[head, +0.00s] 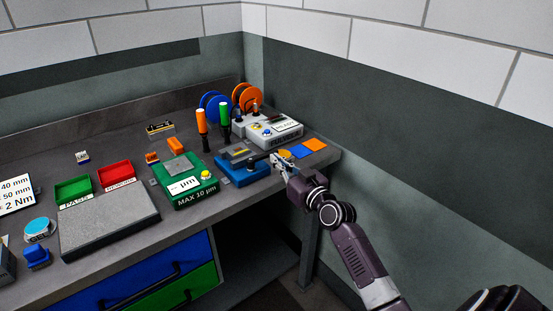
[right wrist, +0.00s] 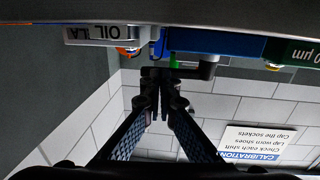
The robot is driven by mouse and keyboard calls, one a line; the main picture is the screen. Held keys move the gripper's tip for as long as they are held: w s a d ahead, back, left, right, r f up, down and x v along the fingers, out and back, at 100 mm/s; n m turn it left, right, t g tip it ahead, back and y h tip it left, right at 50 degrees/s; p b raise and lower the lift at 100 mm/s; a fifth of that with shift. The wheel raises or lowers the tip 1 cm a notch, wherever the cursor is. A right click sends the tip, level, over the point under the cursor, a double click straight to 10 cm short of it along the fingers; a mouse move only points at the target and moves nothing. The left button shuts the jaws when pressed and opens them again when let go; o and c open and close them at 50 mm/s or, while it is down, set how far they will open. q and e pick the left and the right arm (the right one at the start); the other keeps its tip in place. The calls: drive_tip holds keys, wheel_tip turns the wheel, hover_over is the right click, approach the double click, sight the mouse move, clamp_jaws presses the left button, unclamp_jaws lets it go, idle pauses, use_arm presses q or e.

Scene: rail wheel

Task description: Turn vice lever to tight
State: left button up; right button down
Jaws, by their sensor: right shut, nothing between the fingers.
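The blue vice (head: 243,172) sits near the front edge of the bench, toward its right end. My right gripper (head: 275,160) is just to the right of the vice's front, with its fingers shut and empty. In the upside-down right wrist view, the fingertips (right wrist: 158,75) are together close to the blue vice body (right wrist: 225,43). A dark rod-like part (right wrist: 208,68), possibly the lever, shows beside the tips. Whether the tips touch it I cannot tell. In the head view my gripper hides the lever area. My left gripper is not in view.
A green gauge block (head: 190,190) stands left of the vice. A grey oil unit (head: 275,132) stands behind it. Blue and orange pads (head: 314,145) lie at the bench's right end by the wall. Orange and green drivers (head: 224,120) stand upright behind. Free room is in front of the bench.

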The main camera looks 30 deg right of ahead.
drive_tip(key=shift+w, duration=0.3)
drive_tip(key=shift+w, duration=0.1)
drive_tip(key=shift+w+d+r+b, duration=0.1)
drive_tip(key=shift+w+d+b, duration=0.05)
drive_tip(key=shift+w+b, duration=0.3)
drive_tip(key=shift+s+r, duration=0.15)
drive_tip(key=shift+r, duration=0.1)
